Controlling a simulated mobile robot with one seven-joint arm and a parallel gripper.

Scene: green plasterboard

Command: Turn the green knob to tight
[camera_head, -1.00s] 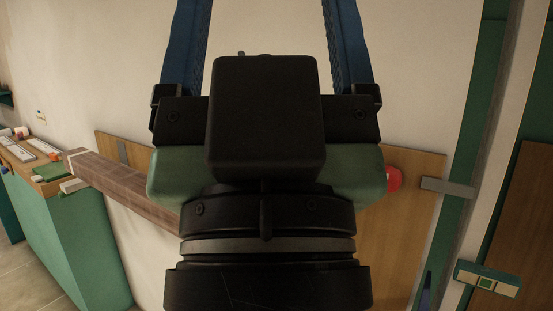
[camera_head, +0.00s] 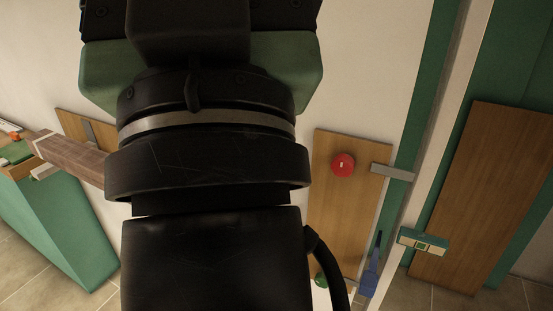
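A small green round thing (camera_head: 321,280), which may be the green knob, shows at the lower end of a wooden panel (camera_head: 330,220). It is partly hidden behind my arm and its cable, so its setting cannot be read. My gripper (camera_head: 190,35) is at the top left of the view, well up and left of the green thing. Only its body shows; its fingers are cut off by the top edge.
A red knob (camera_head: 343,165) with a pale mark sits on the same panel. A grey bar (camera_head: 394,172) sticks out beside it. A blue object (camera_head: 369,275) is at lower right, and a green-and-white box (camera_head: 423,241) is further right. A brown beam (camera_head: 70,157) is at left.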

